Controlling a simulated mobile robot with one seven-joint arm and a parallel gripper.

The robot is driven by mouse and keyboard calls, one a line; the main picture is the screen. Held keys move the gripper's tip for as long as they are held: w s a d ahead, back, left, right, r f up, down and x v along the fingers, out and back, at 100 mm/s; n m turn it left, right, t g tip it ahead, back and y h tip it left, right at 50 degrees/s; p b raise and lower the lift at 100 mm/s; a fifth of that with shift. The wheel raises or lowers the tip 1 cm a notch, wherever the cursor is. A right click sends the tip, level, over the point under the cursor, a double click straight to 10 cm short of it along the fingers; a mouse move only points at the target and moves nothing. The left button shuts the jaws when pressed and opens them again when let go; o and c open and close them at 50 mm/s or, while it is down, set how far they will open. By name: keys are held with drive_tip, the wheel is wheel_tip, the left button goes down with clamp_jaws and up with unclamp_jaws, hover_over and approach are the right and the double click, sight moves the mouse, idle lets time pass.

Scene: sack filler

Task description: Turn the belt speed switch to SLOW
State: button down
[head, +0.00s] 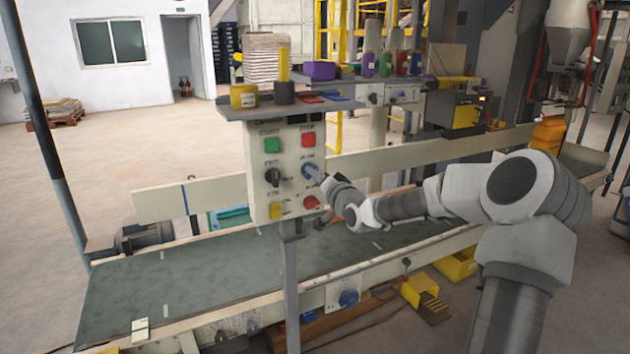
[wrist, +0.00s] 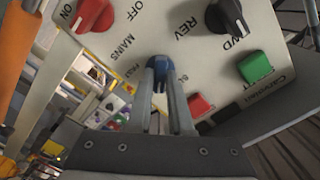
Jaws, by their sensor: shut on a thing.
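The switch panel (head: 289,185) stands upright on a post at the middle of the head view, facing me. Its blue knob (head: 309,171) is on the right side, below the red STOP button. In the wrist view the blue knob (wrist: 170,66) sits between my fingertips. My gripper (wrist: 163,84) is shut on this knob, with one finger on either side. FAST is printed left of the knob; the label on its right is partly hidden by a finger. The fingers hide much of the knob, so I cannot tell its exact setting.
Close to the blue knob are a red mains knob (wrist: 92,14), a black REV/FWD switch (wrist: 227,16), a green button (wrist: 255,67) and a red button (wrist: 200,105). Jars and boxes stand on the shelf above. The green conveyor belt (head: 240,262) runs below the panel.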

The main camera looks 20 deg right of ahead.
drive_tip(key=shift+n+b, duration=2.5)
drive_tip(key=shift+n, duration=2.4)
drive_tip(key=c, duration=0.8)
unclamp_jaws()
drive_tip(key=s+p, duration=0.1)
drive_tip(key=s, duration=0.4)
drive_tip(key=s+p, duration=0.1)
drive_tip(key=s, duration=0.5)
drive_tip(key=s+p, duration=0.1)
drive_tip(key=s, duration=0.5)
drive_tip(key=shift+s+d, duration=0.25)
drive_tip(key=shift+d, duration=0.05)
